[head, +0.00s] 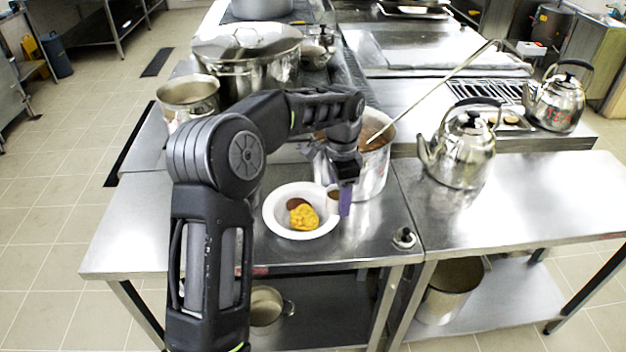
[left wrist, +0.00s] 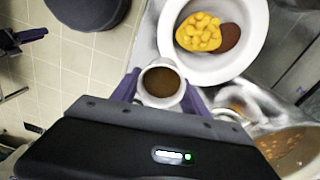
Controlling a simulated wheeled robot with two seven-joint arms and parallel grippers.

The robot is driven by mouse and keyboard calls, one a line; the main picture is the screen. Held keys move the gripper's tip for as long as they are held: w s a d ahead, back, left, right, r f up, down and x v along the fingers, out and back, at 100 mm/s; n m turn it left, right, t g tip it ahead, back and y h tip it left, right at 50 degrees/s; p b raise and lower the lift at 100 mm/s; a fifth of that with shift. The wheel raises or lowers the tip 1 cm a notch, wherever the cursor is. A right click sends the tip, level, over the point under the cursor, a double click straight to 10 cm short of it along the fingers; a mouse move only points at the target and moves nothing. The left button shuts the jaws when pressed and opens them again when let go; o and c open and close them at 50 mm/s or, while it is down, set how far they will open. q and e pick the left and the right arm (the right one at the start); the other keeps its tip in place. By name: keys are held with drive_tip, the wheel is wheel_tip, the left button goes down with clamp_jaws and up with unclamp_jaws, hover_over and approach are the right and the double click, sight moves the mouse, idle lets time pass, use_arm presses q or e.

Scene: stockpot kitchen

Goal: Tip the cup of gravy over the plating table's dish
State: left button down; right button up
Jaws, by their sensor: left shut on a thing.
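My left gripper (head: 341,198) is shut on a small white cup (head: 333,199) just right of the dish. In the left wrist view the cup (left wrist: 161,84) sits between the purple fingers (left wrist: 160,92) and holds brown gravy; it looks about upright. The white dish (head: 273,224) stands on the steel plating table (head: 375,235). It holds yellow food (head: 304,217) and a brown piece (head: 297,203). The dish (left wrist: 250,50) lies just beyond the cup in the left wrist view.
A large pot (head: 377,178) with brown contents and a long ladle (head: 432,95) stands behind the gripper. A kettle (head: 460,150) is to the right, and a lidded stockpot (head: 245,75) is at the back left. The table's front right has a small knob-like item (head: 404,238).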

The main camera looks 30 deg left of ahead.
use_arm(q)
drive_tip(key=s+d+f+n+b, duration=0.1)
drive_tip(key=s+d+f+n, duration=0.1)
drive_tip(key=d+n, duration=0.2)
drive_tip(key=s+d+f+n, duration=0.1)
drive_tip(key=d+n, duration=0.3)
drive_tip(key=d, duration=0.3)
drive_tip(key=shift+s+f+n+b, duration=0.3)
drive_tip(key=shift+s+f+b, duration=0.05)
drive_tip(key=shift+s+f, duration=0.05)
